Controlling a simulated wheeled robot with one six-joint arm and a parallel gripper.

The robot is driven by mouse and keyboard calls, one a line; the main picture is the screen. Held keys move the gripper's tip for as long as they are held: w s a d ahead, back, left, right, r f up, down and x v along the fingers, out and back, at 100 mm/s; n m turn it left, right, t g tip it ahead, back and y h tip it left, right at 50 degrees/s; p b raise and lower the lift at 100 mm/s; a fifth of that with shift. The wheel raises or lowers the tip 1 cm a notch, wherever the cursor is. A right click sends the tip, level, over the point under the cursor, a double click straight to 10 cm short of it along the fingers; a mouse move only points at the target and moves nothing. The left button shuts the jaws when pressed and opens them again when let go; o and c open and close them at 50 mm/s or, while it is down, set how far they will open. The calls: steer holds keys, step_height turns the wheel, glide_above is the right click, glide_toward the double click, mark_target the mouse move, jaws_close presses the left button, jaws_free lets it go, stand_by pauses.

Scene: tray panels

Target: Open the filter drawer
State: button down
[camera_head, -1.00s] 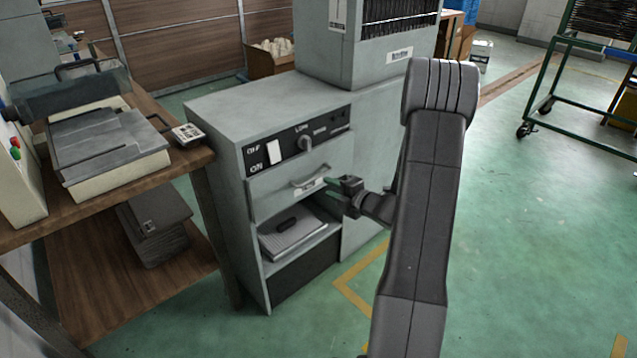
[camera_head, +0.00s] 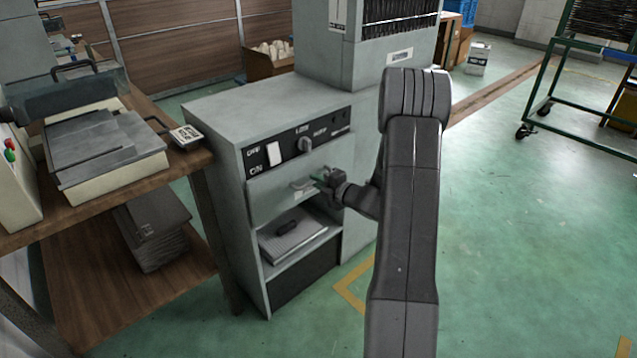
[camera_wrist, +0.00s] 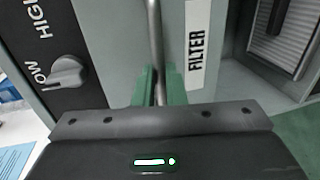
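The filter drawer (camera_head: 267,207) is a grey front in the cabinet, below the black control panel, and looks shut. It carries a metal bar handle (camera_head: 300,185). In the wrist view the handle (camera_wrist: 155,40) runs down between the green fingertips of my gripper (camera_wrist: 160,84), beside the white FILTER label (camera_wrist: 197,45). The fingers sit close on both sides of the bar and appear shut on it. In the head view my gripper (camera_head: 321,180) is at the right end of the handle and hides part of it.
The control panel (camera_head: 325,131) with a knob (camera_head: 304,145) is just above. A wooden bench (camera_head: 95,205) stands close on the left.

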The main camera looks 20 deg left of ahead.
steer(key=shift+d, duration=0.1)
steer(key=f+p+v, duration=0.2)
steer(key=p+v, duration=0.1)
steer(key=v, duration=1)
steer(key=d+f+p+v, duration=0.1)
steer(key=f+p+v, duration=0.2)
steer(key=v, duration=1)
steer(key=shift+s+f, duration=0.3)
steer(key=shift+s, duration=0.1)
steer(key=c, duration=1.5)
jaws_free()
steer(key=p+v, duration=0.2)
steer(key=v, duration=1.1)
steer(key=shift+s+d, duration=0.25)
steer(key=shift+d, duration=0.1)
steer(key=shift+a, duration=0.1)
steer(key=b+x, duration=0.1)
steer(key=x, duration=1.2)
steer(key=shift+w+a+b, duration=0.3)
steer(key=shift+a+b, duration=0.05)
